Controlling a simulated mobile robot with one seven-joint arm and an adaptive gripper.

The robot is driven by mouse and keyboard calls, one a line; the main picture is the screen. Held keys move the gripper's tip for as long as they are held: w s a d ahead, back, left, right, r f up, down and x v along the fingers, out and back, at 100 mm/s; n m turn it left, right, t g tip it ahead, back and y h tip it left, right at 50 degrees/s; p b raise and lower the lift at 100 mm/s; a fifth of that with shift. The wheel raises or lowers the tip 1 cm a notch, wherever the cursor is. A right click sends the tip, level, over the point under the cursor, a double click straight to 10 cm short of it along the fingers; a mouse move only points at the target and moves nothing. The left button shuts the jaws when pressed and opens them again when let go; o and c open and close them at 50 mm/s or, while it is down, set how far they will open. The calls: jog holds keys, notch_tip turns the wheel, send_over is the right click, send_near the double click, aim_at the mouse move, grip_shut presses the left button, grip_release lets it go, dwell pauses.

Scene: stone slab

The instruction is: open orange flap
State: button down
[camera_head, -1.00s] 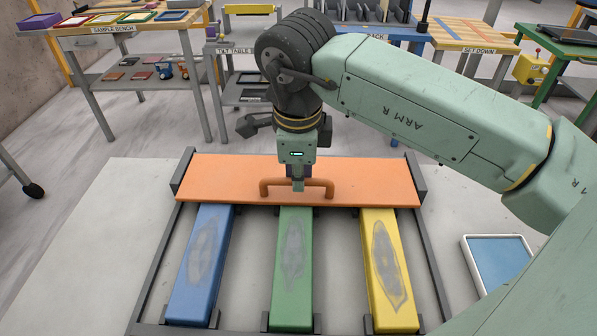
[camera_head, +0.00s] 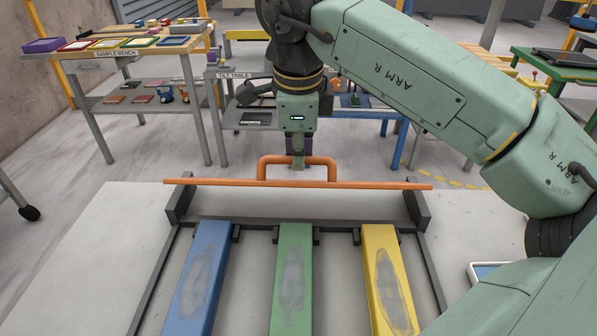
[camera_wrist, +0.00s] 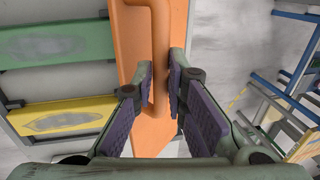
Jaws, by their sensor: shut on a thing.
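The orange flap (camera_head: 215,183) spans the far end of the dark frame in the head view. It shows nearly edge-on, raised clear of the frame's crossbar. Its orange handle (camera_head: 264,170) stands up from the flap's middle. My gripper (camera_head: 298,167) is at the handle, pointing down, shut on its bar. In the wrist view, the purple finger pads of my gripper (camera_wrist: 164,88) lie on both sides of the handle (camera_wrist: 159,50), with the orange flap (camera_wrist: 130,50) behind. The fingertips hide part of the handle.
Blue (camera_head: 205,265), green (camera_head: 294,275) and yellow (camera_head: 385,275) bars lie in the dark frame (camera_head: 425,215) on the pale slab (camera_head: 95,260). The sample bench (camera_head: 120,47) and tilt table (camera_head: 240,75) stand behind.

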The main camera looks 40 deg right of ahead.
jog(key=w+d+f+g+p, duration=0.1)
jog(key=w+d+p, duration=0.3)
jog(key=w+d, duration=0.4)
jog(key=w, duration=0.3)
jog(key=shift+w+d+y+p, duration=0.2)
jog(key=shift+d+y+p, duration=0.1)
jog(key=shift+y+p, duration=0.1)
jog(key=shift+f, duration=0.25)
jog(key=c, duration=2.1)
grip_release()
jog(key=o, duration=0.3)
jog(key=shift+w+d+f, duration=0.3)
jog(key=shift+f, duration=0.05)
jog(key=shift+o, duration=1)
notch_tip(320, 180, up, 12)
jog(key=shift+s+a, duration=0.35)
jog(key=shift+r, duration=0.1)
